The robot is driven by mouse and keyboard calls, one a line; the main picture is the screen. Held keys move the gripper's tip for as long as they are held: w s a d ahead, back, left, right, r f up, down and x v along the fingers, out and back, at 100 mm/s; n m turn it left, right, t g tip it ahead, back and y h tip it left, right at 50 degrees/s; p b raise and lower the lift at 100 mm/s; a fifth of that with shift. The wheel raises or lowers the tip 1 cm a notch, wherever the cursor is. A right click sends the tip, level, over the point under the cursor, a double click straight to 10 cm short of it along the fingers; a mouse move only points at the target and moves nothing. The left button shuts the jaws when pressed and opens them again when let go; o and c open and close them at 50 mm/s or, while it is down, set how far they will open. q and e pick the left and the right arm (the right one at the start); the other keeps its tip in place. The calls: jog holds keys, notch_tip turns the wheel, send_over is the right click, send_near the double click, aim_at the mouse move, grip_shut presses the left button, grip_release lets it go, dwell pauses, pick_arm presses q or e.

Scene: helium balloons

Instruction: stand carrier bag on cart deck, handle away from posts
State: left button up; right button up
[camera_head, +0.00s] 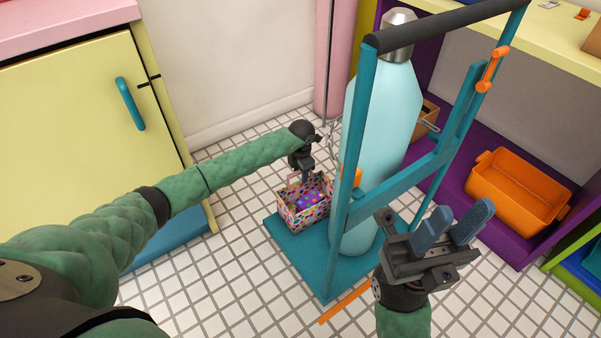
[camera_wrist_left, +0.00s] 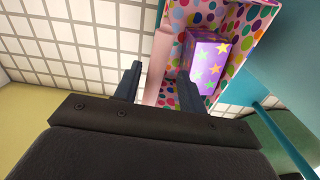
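The polka-dot carrier bag (camera_head: 290,219) appears upright on the teal cart deck (camera_head: 318,271), at its left corner beside the pale blue cylinder. It also shows in the left wrist view (camera_wrist_left: 255,30), with a purple starred box (camera_wrist_left: 207,62) inside. Its pink handle (camera_wrist_left: 158,66) lies between the fingers of my left gripper (camera_wrist_left: 158,80), with gaps on both sides. In the head view my left gripper (camera_head: 304,176) is just above the bag, partly hiding the handle. My right gripper (camera_head: 453,224) is open and empty, in front of the cart's right side.
The tall cylinder (camera_head: 385,120) stands on the deck behind the teal cart posts (camera_head: 353,140). An orange bin (camera_head: 515,190) sits on a purple shelf at right. A yellow cabinet (camera_head: 75,125) stands at left. Tiled floor is clear left of the cart.

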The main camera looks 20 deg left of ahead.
pick_arm(q)
notch_tip(320, 180, up, 8)
jog(key=p, duration=0.2)
jog(key=shift+f, duration=0.15)
dwell(0.4)
